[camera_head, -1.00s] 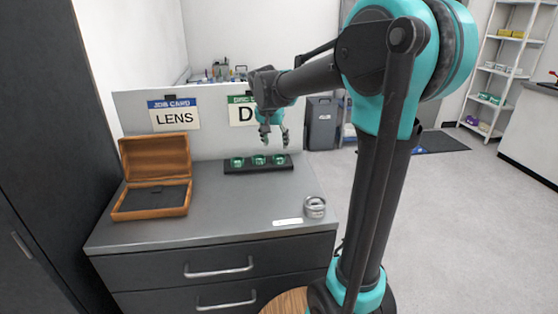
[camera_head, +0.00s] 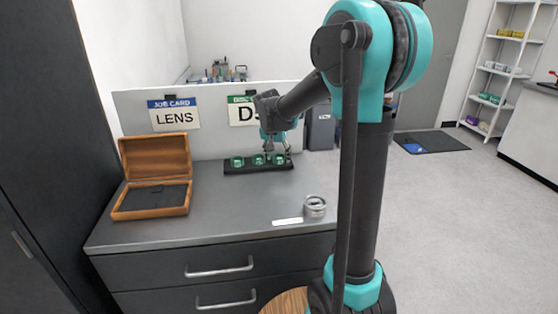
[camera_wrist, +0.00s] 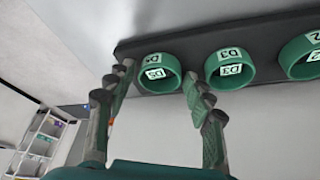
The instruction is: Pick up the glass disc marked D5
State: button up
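The glass disc marked D5 (camera_wrist: 154,73) is a round green-rimmed piece at the end of a dark rack (camera_wrist: 128,48) in the wrist view. In the head view it is the right-hand disc (camera_head: 280,160) of the rack (camera_head: 232,170). My gripper (camera_wrist: 158,76) is open, with one finger at each side of D5 in the wrist view. I cannot tell whether the fingers touch it. In the head view my gripper (camera_head: 278,154) is low over the rack's right end and partly covers the discs.
Disc D3 (camera_wrist: 230,69) sits beside D5, and a third disc (camera_wrist: 306,57) is partly cut off. An open wooden case (camera_head: 152,203) stands on the left of the grey worktop. A metal ring (camera_head: 315,207) is near its right front. Card boards (camera_head: 172,115) stand behind.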

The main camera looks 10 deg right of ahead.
jog(key=c, duration=0.9)
jog(key=shift+o, duration=0.2)
